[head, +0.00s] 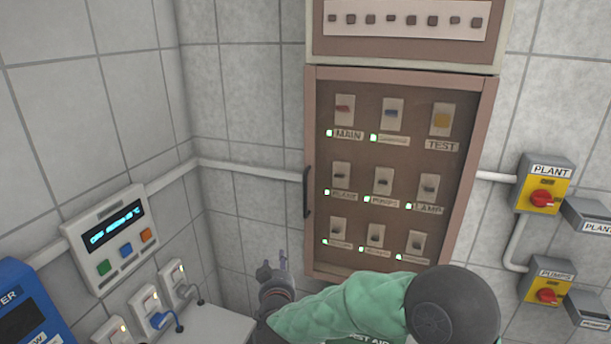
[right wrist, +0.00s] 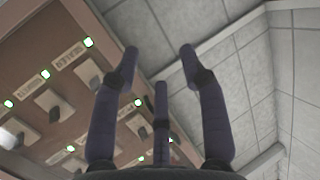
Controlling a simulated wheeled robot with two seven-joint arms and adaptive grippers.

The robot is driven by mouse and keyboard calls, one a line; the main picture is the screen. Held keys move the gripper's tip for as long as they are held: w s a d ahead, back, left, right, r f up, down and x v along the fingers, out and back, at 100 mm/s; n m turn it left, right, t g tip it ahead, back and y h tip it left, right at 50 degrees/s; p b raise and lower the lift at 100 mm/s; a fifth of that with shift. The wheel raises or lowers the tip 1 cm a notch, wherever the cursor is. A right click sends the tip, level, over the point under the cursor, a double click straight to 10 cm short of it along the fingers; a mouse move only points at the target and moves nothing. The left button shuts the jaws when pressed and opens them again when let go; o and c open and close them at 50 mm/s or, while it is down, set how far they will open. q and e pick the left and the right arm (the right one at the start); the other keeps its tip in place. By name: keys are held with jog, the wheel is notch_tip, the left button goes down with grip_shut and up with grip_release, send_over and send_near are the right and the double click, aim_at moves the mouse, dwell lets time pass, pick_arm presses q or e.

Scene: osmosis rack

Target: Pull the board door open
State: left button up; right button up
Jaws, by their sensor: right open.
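The board door (head: 403,155) is a brown-framed panel on the wall and looks shut. Rows of switches with labels and small green lights show on or through it. Its dark vertical handle (head: 307,192) is on the left edge. My right gripper (head: 273,268) is open and empty, below and left of the handle and apart from it. In the right wrist view its spread fingers (right wrist: 158,70) show beside the board's edge, with switches at the left. I cannot make out the handle there. My left gripper is not in view.
A wall pipe (head: 255,170) runs behind the board. A display box (head: 112,238) and plugged sockets (head: 150,305) are on the left wall. Yellow PLANT (head: 543,185) and PUMPS (head: 548,282) switches are at the right. A pale box top (head: 215,325) is at the bottom.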

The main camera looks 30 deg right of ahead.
aim_at(306, 188)
jog(key=s+d+r+m+h+p, duration=0.2)
jog(key=r, duration=0.7)
jog(key=s+d+r+m+h+p, duration=0.1)
jog(key=s+d+r+h+p, duration=0.15)
jog(key=r, duration=0.65)
pick_arm(q)
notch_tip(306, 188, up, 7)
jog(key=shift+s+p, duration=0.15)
jog(key=shift+p, duration=0.15)
pick_arm(e)
jog(key=x, duration=1.1)
jog(key=shift+d+r, duration=0.15)
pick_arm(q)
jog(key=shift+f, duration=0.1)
pick_arm(e)
grip_shut()
